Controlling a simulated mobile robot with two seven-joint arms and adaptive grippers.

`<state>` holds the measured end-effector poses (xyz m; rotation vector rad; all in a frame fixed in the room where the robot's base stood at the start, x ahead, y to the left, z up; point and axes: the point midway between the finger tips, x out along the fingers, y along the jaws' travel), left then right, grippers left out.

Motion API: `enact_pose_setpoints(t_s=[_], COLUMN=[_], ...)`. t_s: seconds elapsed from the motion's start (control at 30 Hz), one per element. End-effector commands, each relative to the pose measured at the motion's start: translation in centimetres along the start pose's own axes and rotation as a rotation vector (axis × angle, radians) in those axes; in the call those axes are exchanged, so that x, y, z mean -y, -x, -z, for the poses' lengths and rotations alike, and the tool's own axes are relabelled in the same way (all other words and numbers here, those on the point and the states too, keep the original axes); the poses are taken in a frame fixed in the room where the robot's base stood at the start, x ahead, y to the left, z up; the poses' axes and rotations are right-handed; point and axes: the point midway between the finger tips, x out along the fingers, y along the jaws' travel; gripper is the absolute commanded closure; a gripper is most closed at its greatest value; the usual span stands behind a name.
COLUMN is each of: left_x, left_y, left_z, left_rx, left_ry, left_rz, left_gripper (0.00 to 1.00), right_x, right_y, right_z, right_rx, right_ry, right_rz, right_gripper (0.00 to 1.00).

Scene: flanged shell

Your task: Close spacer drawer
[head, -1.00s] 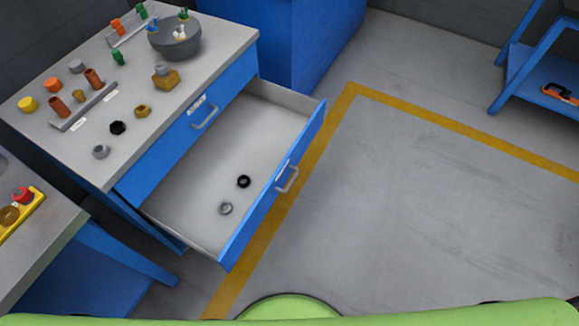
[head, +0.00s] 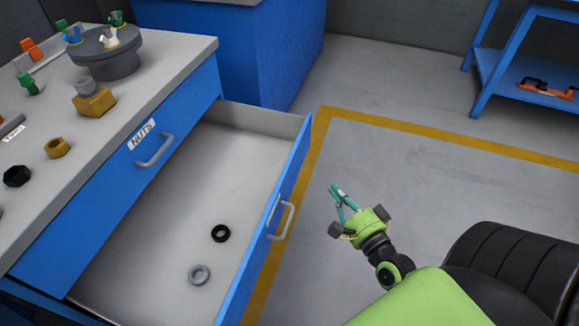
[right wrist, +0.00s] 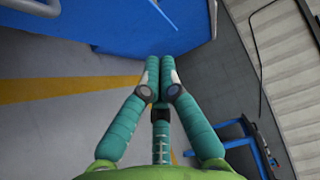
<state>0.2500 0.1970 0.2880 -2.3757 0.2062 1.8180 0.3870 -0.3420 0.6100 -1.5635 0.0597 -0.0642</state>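The spacer drawer (head: 262,240) is pulled out from the blue cabinet, below the drawer labelled NUTS (head: 110,190). Its grey handle (head: 281,219) is on the blue front. Inside lie a black ring (head: 221,233) and a grey ring (head: 199,274). My right gripper (head: 335,188) is to the right of the drawer front, apart from the handle, over the floor. In the right wrist view its teal fingers (right wrist: 161,62) come together at the tips with nothing between them. My left gripper is not in view.
The cabinet top (head: 165,60) carries a grey round container (head: 105,55), nuts and other small parts. The NUTS drawer is shut. A blue shelf (head: 530,90) stands at the back right. The floor inside the yellow line (head: 430,135) is clear.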

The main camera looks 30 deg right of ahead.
Motion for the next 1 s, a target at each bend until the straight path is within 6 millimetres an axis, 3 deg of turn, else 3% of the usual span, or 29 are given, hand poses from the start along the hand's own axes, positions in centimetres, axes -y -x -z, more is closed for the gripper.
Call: enact_pose_setpoints(t_s=[0.5, 0.7, 1.0], left_x=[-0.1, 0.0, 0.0], left_y=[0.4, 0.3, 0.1], left_z=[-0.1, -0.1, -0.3], left_rx=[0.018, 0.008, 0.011], left_ry=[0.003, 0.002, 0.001], left_rz=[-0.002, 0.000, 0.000], left_gripper=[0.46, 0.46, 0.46], right_x=[0.1, 0.0, -0.1], right_y=[-10.0, -11.7, -12.3], right_z=[-0.2, -2.2, -2.9], right_rx=[-0.001, -0.002, 0.000], right_ry=[0.002, 0.004, 0.006], right_rz=[0.000, -0.002, -0.003], right_gripper=[1.00, 1.00, 1.00])
